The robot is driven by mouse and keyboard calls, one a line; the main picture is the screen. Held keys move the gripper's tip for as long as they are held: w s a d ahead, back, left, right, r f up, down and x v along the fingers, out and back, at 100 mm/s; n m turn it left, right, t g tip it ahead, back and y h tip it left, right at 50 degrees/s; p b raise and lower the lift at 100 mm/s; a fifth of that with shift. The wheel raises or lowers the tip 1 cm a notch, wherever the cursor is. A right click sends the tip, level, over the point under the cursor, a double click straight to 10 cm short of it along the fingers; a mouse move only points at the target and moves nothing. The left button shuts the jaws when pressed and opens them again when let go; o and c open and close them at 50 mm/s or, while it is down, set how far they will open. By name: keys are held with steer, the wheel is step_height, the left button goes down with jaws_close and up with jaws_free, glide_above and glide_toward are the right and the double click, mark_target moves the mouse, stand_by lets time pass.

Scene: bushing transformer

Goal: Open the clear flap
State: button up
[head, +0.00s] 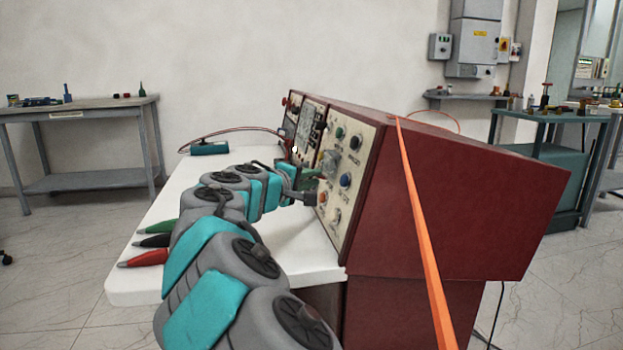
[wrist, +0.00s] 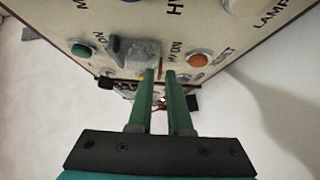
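The clear flap (wrist: 141,54) is a small see-through cover on the cream control panel, beside a dark lever switch in the wrist view. It also shows as a pale square (head: 330,162) on the panel in the head view. My gripper (wrist: 161,73) has two green fingers with a narrow gap between them, and nothing is seen held in it. The fingertips are at the lower right edge of the flap in the wrist view; I cannot tell whether they touch it. In the head view my gripper (head: 312,184) is close to the panel face, partly hidden by my arm.
The panel belongs to a red console (head: 455,190) on a white table (head: 150,285). A green button (wrist: 81,50) and an orange button (wrist: 200,60) flank the flap. Red, black and green probes (head: 145,258) lie on the table. An orange strip (head: 420,220) crosses the console's side.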

jaws_close()
stand_by(1.0)
step_height(320, 180, up, 10)
steer(key=m+g+y+p, duration=0.4)
steer(key=m+g+y, duration=0.2)
steer(key=m+y, duration=0.3)
steer(key=shift+d+y, duration=0.25)
steer(key=shift+y, duration=1.95)
steer(key=shift+w+r, duration=0.1)
steer(key=shift+r, duration=0.05)
steer(key=shift+o, duration=1.7)
jaws_free()
